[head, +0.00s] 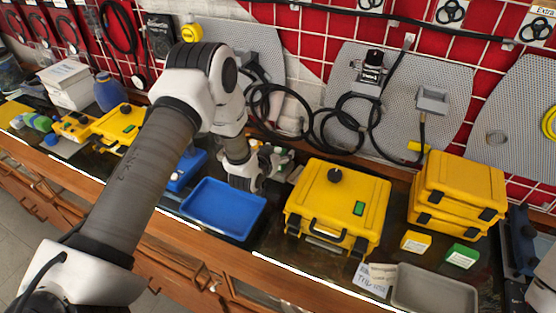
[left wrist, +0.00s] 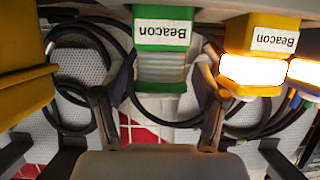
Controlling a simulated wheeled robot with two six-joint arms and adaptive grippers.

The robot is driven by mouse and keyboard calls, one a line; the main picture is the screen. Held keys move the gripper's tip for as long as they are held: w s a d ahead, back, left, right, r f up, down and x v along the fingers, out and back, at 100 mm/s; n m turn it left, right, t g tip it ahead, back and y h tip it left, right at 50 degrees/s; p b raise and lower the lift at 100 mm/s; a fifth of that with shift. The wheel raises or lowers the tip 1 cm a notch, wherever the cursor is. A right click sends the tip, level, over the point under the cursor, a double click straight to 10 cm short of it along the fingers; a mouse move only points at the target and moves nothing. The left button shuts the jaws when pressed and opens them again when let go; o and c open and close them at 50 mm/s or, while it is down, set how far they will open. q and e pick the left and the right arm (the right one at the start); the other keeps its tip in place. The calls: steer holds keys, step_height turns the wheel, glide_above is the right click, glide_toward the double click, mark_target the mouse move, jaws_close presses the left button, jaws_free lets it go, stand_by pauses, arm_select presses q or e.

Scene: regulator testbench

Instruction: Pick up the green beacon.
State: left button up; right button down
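The green beacon (left wrist: 163,40) has a green cap with a white "Beacon" label, a clear ribbed middle and a green base. It shows upside down in the left wrist view. My left gripper (left wrist: 163,85) has one finger on each side of the beacon, with narrow gaps that look like no firm contact. In the head view my left gripper (head: 262,168) is low over the bench, behind and between the blue tray and the yellow case. The beacon is mostly hidden there by the gripper. My right gripper is not in view.
A lit orange beacon (left wrist: 258,50) stands close beside the green one, with another lit one at the edge. A blue tray (head: 222,208) and a yellow case (head: 337,203) flank the gripper in the head view. Black cables (head: 285,120) hang on the panel behind.

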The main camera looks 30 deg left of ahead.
arm_select(q)
steer(key=c, duration=1)
steer(key=shift+r, duration=0.1)
